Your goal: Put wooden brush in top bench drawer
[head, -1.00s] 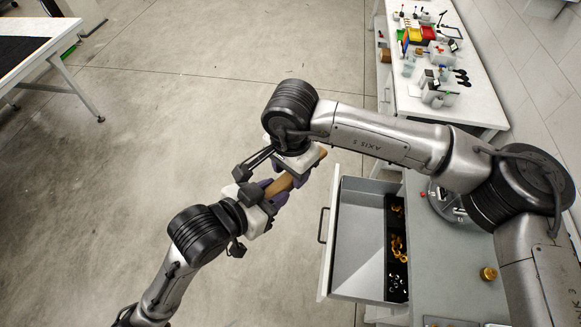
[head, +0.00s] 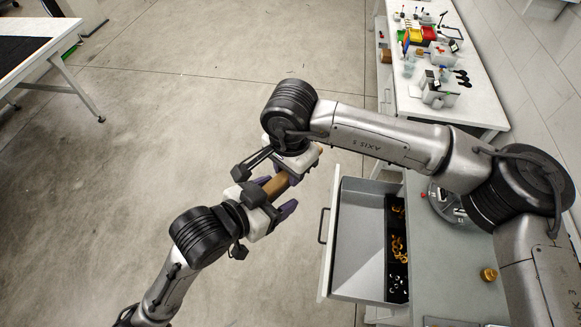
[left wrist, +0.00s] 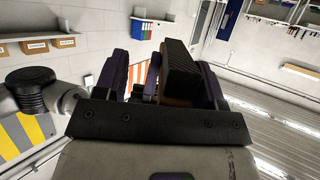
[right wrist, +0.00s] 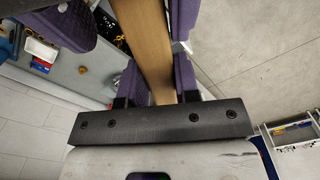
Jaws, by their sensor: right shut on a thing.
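The wooden brush (head: 279,185) is held in the air between my two grippers, left of the open bench drawer (head: 359,250). My right gripper (head: 300,167) is shut on its wooden handle, which also shows in the right wrist view (right wrist: 148,42). My left gripper (head: 275,196) is open, with its purple fingers on either side of the brush. Part of the brush is hidden by the grippers.
The drawer has a bare grey compartment and a row of small bins with brass and dark parts (head: 398,248). A brass piece (head: 489,274) stands on the bench top. A cluttered table (head: 470,105) is at the back right.

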